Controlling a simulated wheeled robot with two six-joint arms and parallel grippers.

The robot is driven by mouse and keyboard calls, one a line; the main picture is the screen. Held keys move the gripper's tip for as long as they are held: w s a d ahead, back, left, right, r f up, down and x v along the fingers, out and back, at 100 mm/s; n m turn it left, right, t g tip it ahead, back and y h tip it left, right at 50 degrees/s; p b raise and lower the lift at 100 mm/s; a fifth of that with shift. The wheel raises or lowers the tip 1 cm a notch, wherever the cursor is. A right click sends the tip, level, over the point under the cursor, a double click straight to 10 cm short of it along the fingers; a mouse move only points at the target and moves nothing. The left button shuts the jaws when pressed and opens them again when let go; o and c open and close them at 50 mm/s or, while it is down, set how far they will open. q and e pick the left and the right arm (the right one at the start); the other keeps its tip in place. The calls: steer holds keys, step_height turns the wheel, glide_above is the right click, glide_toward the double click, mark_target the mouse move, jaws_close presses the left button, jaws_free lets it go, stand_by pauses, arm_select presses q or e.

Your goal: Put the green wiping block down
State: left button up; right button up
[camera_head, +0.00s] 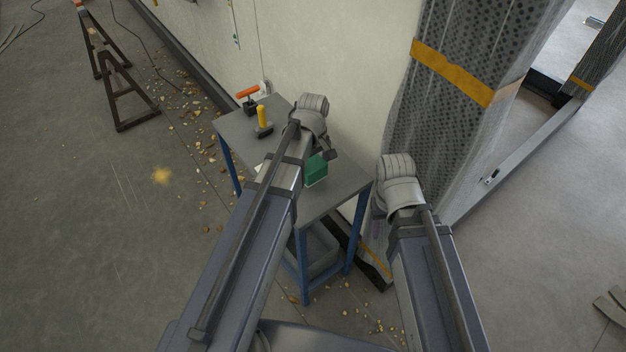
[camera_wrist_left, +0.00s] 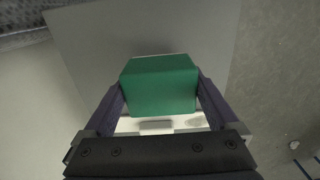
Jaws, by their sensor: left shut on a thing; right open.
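The green wiping block (camera_head: 317,168) is over the near right part of the grey tabletop (camera_head: 345,188). My left gripper (camera_head: 322,156) is above it, partly hidden by my arm in the head view. In the left wrist view the block (camera_wrist_left: 160,87) sits between the two dark fingers of my left gripper (camera_wrist_left: 162,100), which are shut on it. The grey tabletop shows behind it. I cannot tell whether the block touches the table. My right gripper (camera_head: 398,190) is right of the table, away from the block, its fingers mostly hidden.
A yellow-handled tool (camera_head: 263,119) and an orange-handled tool (camera_head: 247,94) stand at the table's far left end. A grey bin (camera_head: 320,252) is below, between blue legs. A pale wall (camera_head: 330,50) and a wrapped column (camera_head: 440,110) stand close behind. Debris litters the floor.

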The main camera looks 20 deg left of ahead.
mark_target(311, 163)
arm_select(q)
step_height(311, 163, down, 4)
steer(key=b, duration=0.3)
steer(key=shift+f+b, duration=0.15)
steer(key=shift+b, duration=0.15)
steer(key=shift+c, duration=1.3)
steer(key=o, duration=1.1)
steer(key=shift+f, duration=0.15)
steer(key=r+p, duration=0.7)
steer(key=r, duration=0.1)
steer(key=shift+w+a+p, duration=0.25)
steer(key=shift+a+p, duration=0.05)
steer(key=shift+p, duration=0.05)
steer(key=s+d+m, duration=0.3)
steer(key=s+m, duration=0.1)
steer(key=s, duration=0.1)
steer(key=s+d+m, duration=0.4)
steer(key=s+m, duration=0.1)
steer(key=s+d+m+y, duration=0.1)
steer(key=s+d+m, duration=0.3)
steer(key=m, duration=0.1)
steer(key=shift+s, duration=0.4)
